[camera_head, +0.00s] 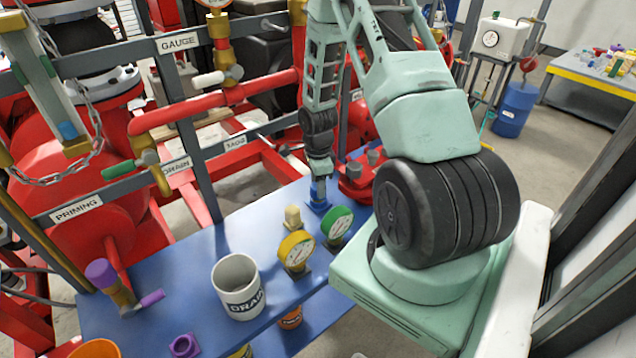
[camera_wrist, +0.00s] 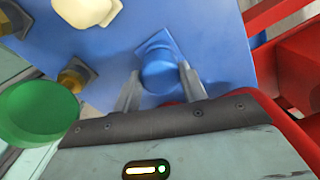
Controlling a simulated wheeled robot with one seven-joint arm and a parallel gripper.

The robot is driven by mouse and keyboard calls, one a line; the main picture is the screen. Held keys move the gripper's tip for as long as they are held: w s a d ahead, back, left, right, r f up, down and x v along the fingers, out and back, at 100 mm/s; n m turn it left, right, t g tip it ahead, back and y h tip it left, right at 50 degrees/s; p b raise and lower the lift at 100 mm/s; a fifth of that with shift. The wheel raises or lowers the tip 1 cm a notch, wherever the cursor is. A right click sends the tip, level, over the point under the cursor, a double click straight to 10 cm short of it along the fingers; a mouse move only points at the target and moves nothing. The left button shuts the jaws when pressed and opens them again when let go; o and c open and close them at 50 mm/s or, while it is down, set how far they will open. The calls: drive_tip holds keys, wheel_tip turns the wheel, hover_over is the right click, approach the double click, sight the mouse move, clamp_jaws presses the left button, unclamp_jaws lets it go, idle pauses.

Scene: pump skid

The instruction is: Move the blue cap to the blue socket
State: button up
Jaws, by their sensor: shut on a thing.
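The blue cap (camera_wrist: 159,74) is between the two fingers of my gripper (camera_wrist: 160,92) in the wrist view, and the fingers are shut on it. The blue socket (camera_wrist: 153,40) shows as a square blue base directly behind the cap on the blue bench. In the head view my gripper (camera_head: 319,177) points down at the bench's far right side. There the blue cap (camera_head: 318,187) is below the fingers, at or just over the blue socket (camera_head: 319,207). I cannot tell whether the cap is fully seated.
A white mug (camera_head: 238,287) and purple fittings (camera_head: 103,275) are farther left. Red pipework (camera_head: 240,95) and frame bars border the back.

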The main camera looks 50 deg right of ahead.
drive_tip(key=shift+f+b, duration=0.35)
drive_tip(key=shift+f, duration=0.2)
drive_tip(key=o, duration=1.2)
drive_tip(key=shift+r, duration=0.15)
wheel_tip(320, 180, up, 17)
drive_tip(key=b, duration=0.2)
drive_tip(key=shift+r+b, duration=0.1)
drive_tip(key=shift+b, duration=0.3)
drive_tip(key=shift+s, duration=0.1)
